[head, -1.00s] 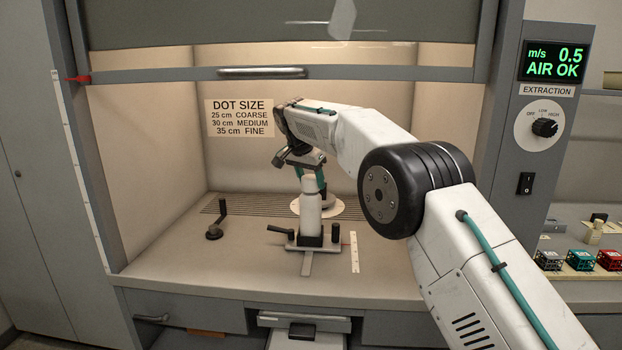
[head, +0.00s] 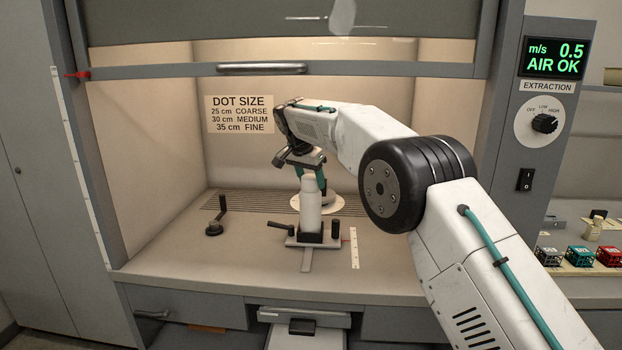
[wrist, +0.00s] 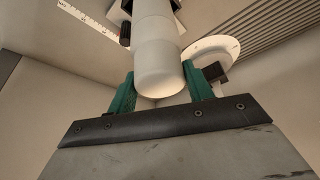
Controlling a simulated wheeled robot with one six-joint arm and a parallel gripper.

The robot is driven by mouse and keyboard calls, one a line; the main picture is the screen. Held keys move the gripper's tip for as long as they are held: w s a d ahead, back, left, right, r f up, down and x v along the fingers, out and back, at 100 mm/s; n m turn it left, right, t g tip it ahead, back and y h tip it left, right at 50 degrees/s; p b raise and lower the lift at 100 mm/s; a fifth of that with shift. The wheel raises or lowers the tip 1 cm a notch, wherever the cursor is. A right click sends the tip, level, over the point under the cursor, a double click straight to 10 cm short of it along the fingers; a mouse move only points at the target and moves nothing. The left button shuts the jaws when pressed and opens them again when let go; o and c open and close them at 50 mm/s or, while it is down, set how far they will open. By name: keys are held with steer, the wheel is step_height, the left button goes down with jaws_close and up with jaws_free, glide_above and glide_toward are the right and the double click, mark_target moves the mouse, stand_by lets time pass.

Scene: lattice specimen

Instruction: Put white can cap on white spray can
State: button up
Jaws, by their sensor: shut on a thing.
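The white spray can (head: 311,215) stands upright in a dark holder on a small stand inside the hood. The white can cap (head: 308,183) is at its top, in line with it. In the wrist view the rounded cap (wrist: 160,70) lies between my green fingers, with the can (wrist: 153,8) beyond it and a faint seam where they meet. I cannot tell whether the cap is fully seated. My gripper (wrist: 160,92) is shut on the cap; in the head view it reaches down over the can's top from behind.
A white round disc (head: 335,205) is behind the can. A dark crank-like post (head: 214,229) stands to the left, and a white ruler (head: 354,248) lies to the right. The raised sash bar (head: 400,73) crosses above my arm. The hood floor at left front is clear.

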mark_target(310, 176)
steer(key=shift+f, duration=0.25)
steer(key=o, duration=1.5)
steer(key=shift+r, duration=0.1)
steer(key=shift+r, duration=0.15)
steer(key=shift+v, duration=2.4)
steer(key=shift+s+a+r, duration=0.15)
steer(key=shift+r, duration=0.25)
steer(key=s+a, duration=0.2)
steer(key=s, duration=0.1)
steer(key=s+a, duration=0.2)
steer(key=s, duration=0.1)
steer(key=s+a, duration=0.2)
steer(key=s, duration=0.2)
steer(key=shift+s+a+r, duration=0.15)
steer(key=shift+a, duration=0.05)
